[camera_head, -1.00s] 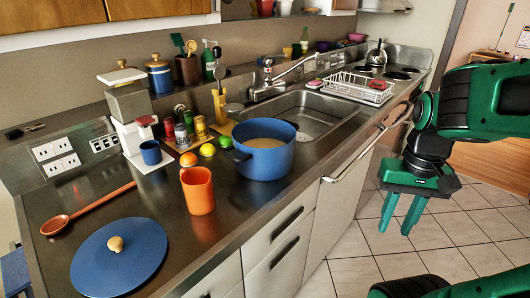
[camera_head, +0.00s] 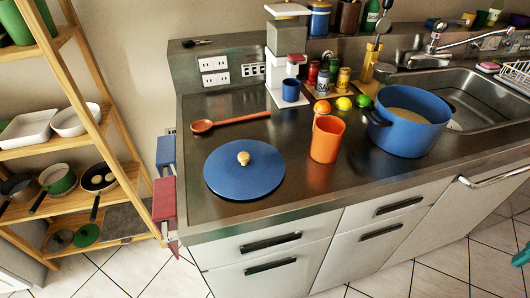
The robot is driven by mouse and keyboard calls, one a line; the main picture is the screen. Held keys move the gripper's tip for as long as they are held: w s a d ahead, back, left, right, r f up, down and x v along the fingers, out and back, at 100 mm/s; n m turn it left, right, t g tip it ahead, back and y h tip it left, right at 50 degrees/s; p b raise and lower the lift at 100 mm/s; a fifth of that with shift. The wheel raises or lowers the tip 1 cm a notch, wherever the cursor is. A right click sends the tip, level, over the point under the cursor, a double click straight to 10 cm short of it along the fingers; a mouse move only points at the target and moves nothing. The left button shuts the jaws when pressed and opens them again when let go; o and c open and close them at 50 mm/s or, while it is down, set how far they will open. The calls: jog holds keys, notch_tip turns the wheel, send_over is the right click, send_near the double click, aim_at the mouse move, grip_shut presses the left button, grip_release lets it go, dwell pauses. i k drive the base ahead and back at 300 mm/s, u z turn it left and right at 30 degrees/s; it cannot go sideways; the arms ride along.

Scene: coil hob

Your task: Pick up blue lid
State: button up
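The blue lid (camera_head: 231,181) lies flat on the steel counter, near its front left corner. It is round with a pale wooden knob (camera_head: 243,158) standing up at its middle. Nothing covers it. The blue pot (camera_head: 408,130) stands open on the counter to the right, with something tan inside.
An orange cup (camera_head: 327,140) stands right of the lid, and a wooden spoon (camera_head: 228,122) lies behind it. A coffee machine (camera_head: 289,60), blue mug (camera_head: 291,91), fruit and spice jars stand behind. A wooden shelf (camera_head: 102,120) with cookware is at left. Floor in front is clear.

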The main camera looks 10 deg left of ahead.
aim_at(243, 170)
jog(key=k, duration=0.5)
jog(key=u, duration=0.85)
jog(key=i, duration=0.35)
jog(key=z, duration=0.4)
